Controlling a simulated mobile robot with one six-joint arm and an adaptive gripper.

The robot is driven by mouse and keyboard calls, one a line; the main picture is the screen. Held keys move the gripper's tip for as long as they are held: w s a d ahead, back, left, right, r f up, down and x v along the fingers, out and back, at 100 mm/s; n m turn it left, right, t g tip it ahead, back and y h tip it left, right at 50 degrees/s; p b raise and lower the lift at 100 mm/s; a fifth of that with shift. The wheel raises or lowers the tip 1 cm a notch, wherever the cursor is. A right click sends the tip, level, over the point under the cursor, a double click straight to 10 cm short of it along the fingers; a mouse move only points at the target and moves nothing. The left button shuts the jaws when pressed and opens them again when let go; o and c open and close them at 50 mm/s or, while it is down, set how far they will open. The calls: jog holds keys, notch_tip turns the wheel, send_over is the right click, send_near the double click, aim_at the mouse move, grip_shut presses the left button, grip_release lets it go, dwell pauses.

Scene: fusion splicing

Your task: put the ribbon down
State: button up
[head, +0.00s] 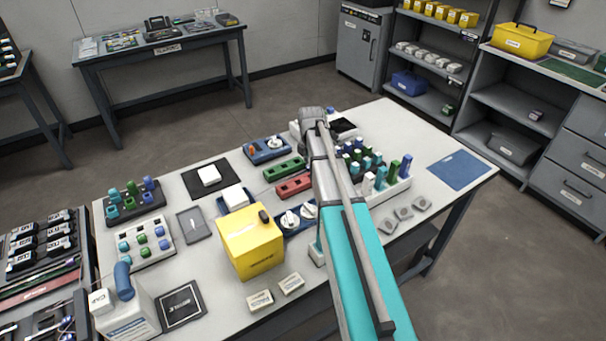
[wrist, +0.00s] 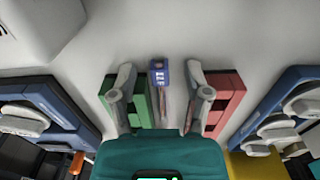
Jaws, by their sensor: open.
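In the wrist view, the ribbon (wrist: 164,103) is a thin brownish strip with a blue labelled piece (wrist: 159,72) at its far end. It lies between a green holder (wrist: 137,101) and a red holder (wrist: 222,105). My gripper (wrist: 161,74) is open, one finger on each side of the ribbon, with a visible gap to both. The near end of the ribbon is hidden behind my gripper's body. In the head view, the green holder (head: 285,168) and red holder (head: 294,187) show left of my arm; the fingers and ribbon cannot be made out there.
A yellow box (head: 250,242) stands at the front, and a rack of coloured pieces (head: 386,185) is right of my arm. A blue mat (head: 461,170) lies at the right, with bare tabletop around it.

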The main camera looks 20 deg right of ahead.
jog(key=shift+c, duration=0.3)
grip_shut()
dwell(0.3)
jog(key=shift+r, duration=0.2)
notch_tip(320, 180, up, 2)
jog(key=shift+r+p, duration=0.1)
jog(key=shift+p, duration=1.15)
jog(key=s+d+r+p, duration=0.2)
jog(key=s+r+p, duration=0.8)
jog(key=s, duration=0.3)
jog(key=shift+s+d+r, duration=0.25)
jog(key=shift+s+d, duration=0.1)
jog(key=shift+s, duration=0.05)
